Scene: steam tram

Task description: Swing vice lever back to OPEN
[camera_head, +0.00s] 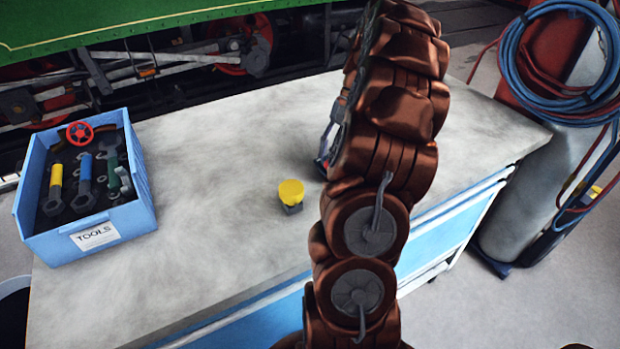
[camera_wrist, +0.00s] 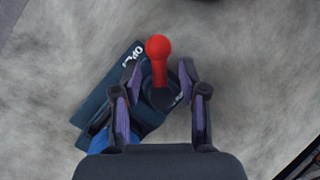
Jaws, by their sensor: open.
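The vice (camera_wrist: 120,95) has a dark blue base, seen from above in the wrist view. White letters starting "OP" show at its upper end, and another label is mostly covered. The knob lies just beyond the fingertips. In the head view my brown arm hides the gripper and nearly all of the vice.
The grey bench top (camera_head: 220,190) carries a blue tool box (camera_head: 150,195) at left and a small yellow-topped object (camera_head: 291,192) near the middle. The bench around them is clear. A gas cylinder with blue and red hoses (camera_head: 560,60) stands at right.

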